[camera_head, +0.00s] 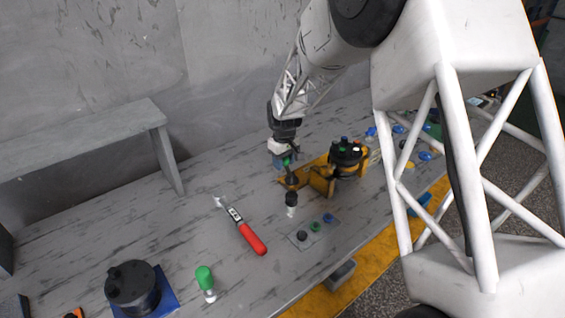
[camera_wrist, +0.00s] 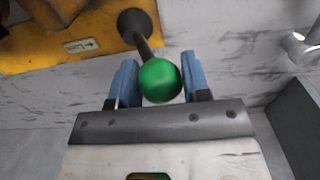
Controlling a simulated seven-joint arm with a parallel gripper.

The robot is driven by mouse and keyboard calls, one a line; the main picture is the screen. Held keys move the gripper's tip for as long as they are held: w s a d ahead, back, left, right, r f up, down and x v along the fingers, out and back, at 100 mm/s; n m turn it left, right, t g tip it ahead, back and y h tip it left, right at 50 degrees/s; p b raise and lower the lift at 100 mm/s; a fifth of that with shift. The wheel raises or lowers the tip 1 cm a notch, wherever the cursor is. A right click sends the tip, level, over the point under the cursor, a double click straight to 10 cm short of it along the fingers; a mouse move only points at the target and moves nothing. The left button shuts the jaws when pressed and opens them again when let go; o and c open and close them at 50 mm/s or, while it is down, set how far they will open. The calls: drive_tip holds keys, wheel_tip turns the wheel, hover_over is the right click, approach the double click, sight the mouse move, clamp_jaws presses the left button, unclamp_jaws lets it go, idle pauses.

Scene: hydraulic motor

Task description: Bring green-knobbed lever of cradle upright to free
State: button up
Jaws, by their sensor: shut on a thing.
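The yellow cradle (camera_head: 320,179) stands on the grey bench with a dark round motor (camera_head: 347,155) in it. The lever's green knob (camera_wrist: 160,80) is between the two blue fingers of my gripper (camera_wrist: 158,85) in the wrist view. Its dark rod (camera_wrist: 143,46) runs from the knob to a dark round pivot (camera_wrist: 133,25) on the cradle's yellow side. In the head view my gripper (camera_head: 285,162) is at the cradle's left end, shut on the knob, which shows as a small green spot. The lever's exact tilt is hard to tell.
A red-handled tool (camera_head: 250,236) lies left of the cradle. A green-topped piece (camera_head: 205,280) and a dark cylinder (camera_head: 132,288) on a blue base stand at the front left. A small plate with coloured knobs (camera_head: 315,228) lies in front. A grey shelf (camera_head: 90,145) stands behind.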

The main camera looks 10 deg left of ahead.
drive_tip(key=shift+w+d+r, duration=0.25)
drive_tip(key=shift+w+d, duration=0.35)
idle(0.6)
drive_tip(key=shift+w+d, duration=0.45)
drive_tip(key=shift+w, duration=0.05)
idle(0.5)
drive_tip(key=shift+w+d+r, duration=0.1)
drive_tip(key=shift+w+d, duration=0.1)
drive_tip(key=shift+d, duration=0.05)
drive_tip(key=shift+w+d, duration=0.1)
idle(0.5)
drive_tip(key=o, duration=0.6)
drive_tip(key=shift+r, duration=0.15)
